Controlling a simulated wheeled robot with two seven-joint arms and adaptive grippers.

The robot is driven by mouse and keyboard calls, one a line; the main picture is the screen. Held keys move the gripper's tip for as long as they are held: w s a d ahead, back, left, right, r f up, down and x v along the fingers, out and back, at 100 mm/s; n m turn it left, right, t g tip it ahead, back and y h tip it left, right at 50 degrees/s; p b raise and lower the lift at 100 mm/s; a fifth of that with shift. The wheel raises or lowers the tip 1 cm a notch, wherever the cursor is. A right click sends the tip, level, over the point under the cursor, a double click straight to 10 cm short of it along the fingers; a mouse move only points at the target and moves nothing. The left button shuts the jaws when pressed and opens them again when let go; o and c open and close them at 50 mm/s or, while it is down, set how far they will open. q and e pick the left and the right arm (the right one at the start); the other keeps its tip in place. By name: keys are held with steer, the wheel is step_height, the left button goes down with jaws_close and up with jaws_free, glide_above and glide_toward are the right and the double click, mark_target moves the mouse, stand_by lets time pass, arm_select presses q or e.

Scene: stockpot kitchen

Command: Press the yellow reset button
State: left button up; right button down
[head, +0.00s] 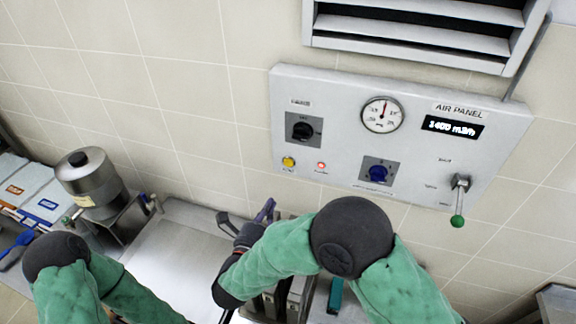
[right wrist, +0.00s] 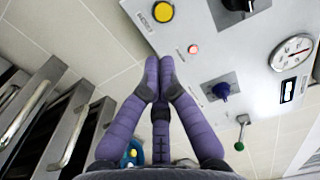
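The yellow button (head: 288,161) sits at the lower left of the grey air panel (head: 450,150) on the wall, under a black rotary knob. In the right wrist view the yellow button (right wrist: 163,11) is at the top edge, beyond my fingertips and apart from them. My right gripper (head: 266,209) has purple fingers and is below the panel's lower left corner in the head view. In the right wrist view my right gripper (right wrist: 160,64) has its fingertips together, with nothing held. My left arm is at the lower left; its gripper is out of the picture.
A lit red lamp (head: 321,166) is right of the button. A blue knob (head: 378,173) and a green-tipped lever (head: 458,205) are further right. A gauge (head: 383,115) is above. A metal pot (head: 90,178) and a steel counter (head: 185,245) are below left.

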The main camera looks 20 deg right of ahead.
mark_target(288, 166)
steer(key=p+x, duration=0.4)
steer(key=x, duration=1)
steer(key=shift+d, duration=0.1)
